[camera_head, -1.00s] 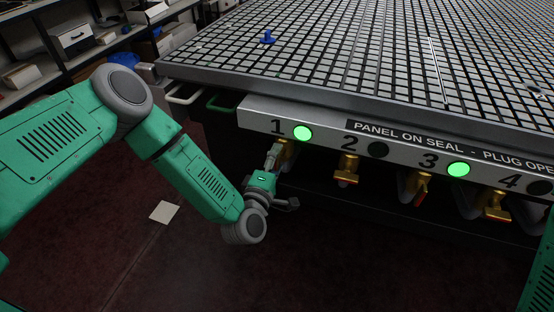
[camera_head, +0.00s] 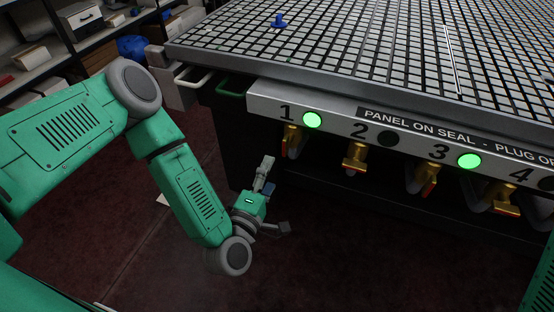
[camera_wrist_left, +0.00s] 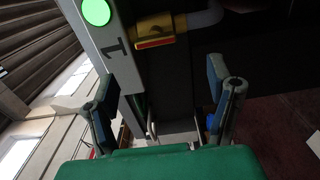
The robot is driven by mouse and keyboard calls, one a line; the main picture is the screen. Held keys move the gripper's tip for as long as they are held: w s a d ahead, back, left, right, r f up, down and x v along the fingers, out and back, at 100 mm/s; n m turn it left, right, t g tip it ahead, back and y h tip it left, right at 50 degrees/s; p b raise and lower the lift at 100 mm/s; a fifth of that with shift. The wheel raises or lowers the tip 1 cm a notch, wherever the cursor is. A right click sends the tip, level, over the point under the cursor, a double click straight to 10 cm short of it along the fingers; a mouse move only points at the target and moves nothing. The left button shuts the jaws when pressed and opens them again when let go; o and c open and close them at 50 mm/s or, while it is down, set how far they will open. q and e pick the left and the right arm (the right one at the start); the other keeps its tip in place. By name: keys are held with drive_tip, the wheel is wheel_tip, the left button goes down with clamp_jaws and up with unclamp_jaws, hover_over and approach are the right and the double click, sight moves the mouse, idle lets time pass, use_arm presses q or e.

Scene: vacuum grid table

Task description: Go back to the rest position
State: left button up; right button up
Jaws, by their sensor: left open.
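My left gripper (camera_head: 277,197) is open and empty in front of the vacuum table, below and left of valve 1 (camera_head: 292,141). Its two blue-padded fingers stand wide apart in the left wrist view (camera_wrist_left: 160,82), with nothing between them. Valve 1, gold with a red edge, shows beyond them in that view (camera_wrist_left: 160,32), apart from the fingers. My right gripper is out of view; only a green piece of my arm shows at the right edge of the head view.
The grid table's white front panel (camera_head: 330,108) carries green-lit lamps 1 (camera_head: 312,120) and 3 (camera_head: 469,160); lamp 2 (camera_head: 389,139) is dark. More gold valves (camera_head: 355,158) hang below. A blue plug (camera_head: 279,21) stands on the grid. Shelves are at upper left. Dark red floor is open below.

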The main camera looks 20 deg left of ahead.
use_arm(q)
drive_tip(key=shift+s, duration=0.95)
drive_tip(key=s+d+f+m+g+h+p, duration=0.1)
drive_tip(key=s+d+f+m+g+h, duration=0.25)
drive_tip(key=s+f+m+g, duration=0.55)
drive_tip(key=s+a+r+m+g+y+p, duration=0.1)
drive_tip(key=s+a+m+g+y, duration=0.3)
drive_tip(key=s+a+m+g, duration=0.4)
drive_tip(key=s+a+m, duration=0.1)
drive_tip(key=s+a, duration=0.5)
drive_tip(key=shift+s+a, duration=0.2)
drive_tip(key=shift+s, duration=0.2)
